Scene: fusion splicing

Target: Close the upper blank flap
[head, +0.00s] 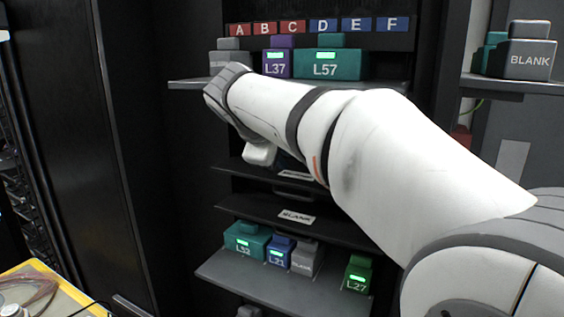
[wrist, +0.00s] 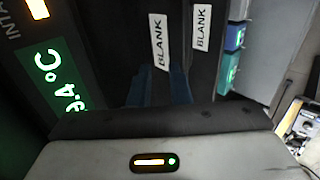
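The upper blank flap (head: 240,172) is a dark panel in the rack with a white BLANK label, partly hidden behind my arm in the head view. Its label shows upright in the wrist view (wrist: 159,40). The lower blank flap (head: 255,208) is a similar dark panel below it, with its own BLANK label (wrist: 201,27). How far either flap is tilted is hard to tell. My gripper (wrist: 160,72) shows two dark bluish fingers apart, with nothing seen between them. They point toward the upper flap's label; contact cannot be told. My arm hides the fingers in the head view.
An upper shelf (head: 395,85) holds modules L37 (head: 277,62) and L57 (head: 325,66) under letter tags. A lower shelf (head: 300,290) sticks out with several modules. A side shelf (head: 490,84) holds a BLANK module (head: 528,58). A lit temperature display (wrist: 50,75) is at left.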

